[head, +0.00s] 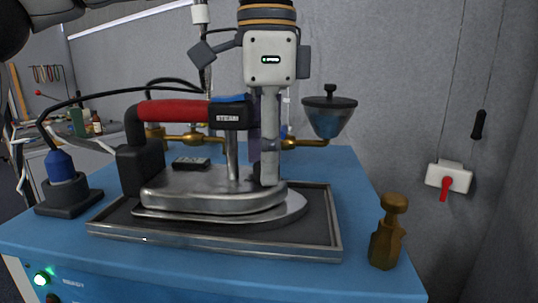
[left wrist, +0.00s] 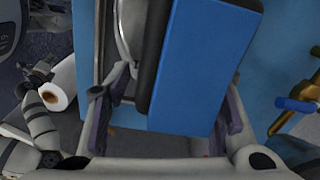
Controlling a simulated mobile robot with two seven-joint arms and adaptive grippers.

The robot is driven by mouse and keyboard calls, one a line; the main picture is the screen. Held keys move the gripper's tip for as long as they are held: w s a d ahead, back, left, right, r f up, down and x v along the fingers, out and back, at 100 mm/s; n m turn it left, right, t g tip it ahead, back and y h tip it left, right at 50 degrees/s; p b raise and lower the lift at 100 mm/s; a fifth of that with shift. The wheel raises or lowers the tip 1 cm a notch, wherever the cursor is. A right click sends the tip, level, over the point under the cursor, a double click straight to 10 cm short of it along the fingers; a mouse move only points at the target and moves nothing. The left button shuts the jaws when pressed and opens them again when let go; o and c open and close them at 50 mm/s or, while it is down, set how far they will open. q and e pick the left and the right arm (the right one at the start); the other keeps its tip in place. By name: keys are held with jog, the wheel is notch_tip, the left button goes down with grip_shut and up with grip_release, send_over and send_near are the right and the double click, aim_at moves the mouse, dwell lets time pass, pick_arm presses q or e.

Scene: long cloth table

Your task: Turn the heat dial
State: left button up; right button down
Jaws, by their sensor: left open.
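The iron has a silver plate (head: 215,195) and a red and black handle (head: 170,110). A blue piece (head: 232,98) tops the handle's right end, above a label that seems to read STEAM. I cannot clearly make out a heat dial; the gripper hides part of the iron's right side. Contact cannot be told.
The iron sits in a metal-rimmed tray (head: 215,246) on a blue bench (head: 360,270). A brass-coloured tool (head: 388,232) stands at the right. Brass pipes with a funnel (head: 329,118) lie behind. A jointed grey arm, seemingly my right, shows at the wrist view's left.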

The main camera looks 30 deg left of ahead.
pick_arm(q)
jog(key=shift+f, duration=0.2)
grip_shut()
pick_arm(e)
jog(key=shift+w+r, duration=0.1)
pick_arm(q)
jog(key=shift+s+r+m+p, duration=0.2)
jog(key=shift+m+p, duration=0.3)
jog(key=shift+m, duration=0.2)
jog(key=shift+w+f+m, duration=0.15)
jog(key=shift+w+m, duration=0.05)
jog(key=shift+m, duration=2)
pick_arm(e)
jog(key=shift+w+r+t, duration=0.3)
jog(key=shift+w+r, duration=0.25)
jog(key=shift+w, duration=0.1)
pick_arm(q)
jog(key=shift+m, duration=0.3)
